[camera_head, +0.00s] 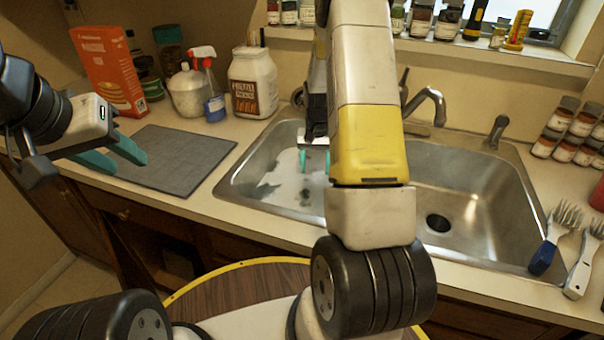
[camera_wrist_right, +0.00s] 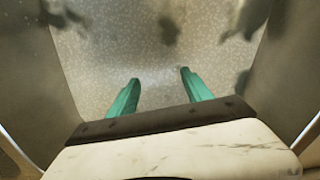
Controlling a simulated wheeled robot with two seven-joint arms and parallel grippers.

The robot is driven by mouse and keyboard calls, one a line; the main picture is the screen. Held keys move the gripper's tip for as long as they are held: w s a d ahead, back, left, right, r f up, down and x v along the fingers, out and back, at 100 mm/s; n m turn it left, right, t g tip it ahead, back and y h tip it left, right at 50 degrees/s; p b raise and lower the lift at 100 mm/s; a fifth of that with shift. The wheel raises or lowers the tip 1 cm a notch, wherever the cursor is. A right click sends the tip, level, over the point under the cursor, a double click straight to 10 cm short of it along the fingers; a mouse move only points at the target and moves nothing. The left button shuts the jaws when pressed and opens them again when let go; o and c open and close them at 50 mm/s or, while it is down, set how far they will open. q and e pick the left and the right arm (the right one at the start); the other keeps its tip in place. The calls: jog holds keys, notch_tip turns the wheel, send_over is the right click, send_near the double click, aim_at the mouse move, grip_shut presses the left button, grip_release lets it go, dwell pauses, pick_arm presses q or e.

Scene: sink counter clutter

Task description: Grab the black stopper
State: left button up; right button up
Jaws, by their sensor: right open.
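I cannot make out the black stopper for certain. A dark round spot (camera_head: 437,222) lies on the floor of the right basin; I cannot tell whether it is a stopper or an open drain. My right gripper (camera_head: 315,160) points down into the left basin, partly hidden by my arm. In the right wrist view its teal fingers (camera_wrist_right: 160,76) are apart with nothing between them, above a pale speckled surface with blurred dark patches. My left gripper (camera_head: 128,164) is open and empty over the grey mat (camera_head: 185,165).
The steel double sink (camera_head: 480,170) has a faucet (camera_head: 432,100) behind it. A white jar (camera_head: 252,82), spray bottle (camera_head: 212,90) and orange box (camera_head: 107,70) stand at the back left. Forks (camera_head: 556,235) and spice jars (camera_head: 565,130) are at the right.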

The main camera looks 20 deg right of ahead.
aim_at(317, 184)
jog(key=f, duration=0.7)
jog(key=shift+s+d+f, duration=0.15)
jog(key=shift+d+f, duration=0.2)
grip_shut()
jog(key=shift+r, duration=0.1)
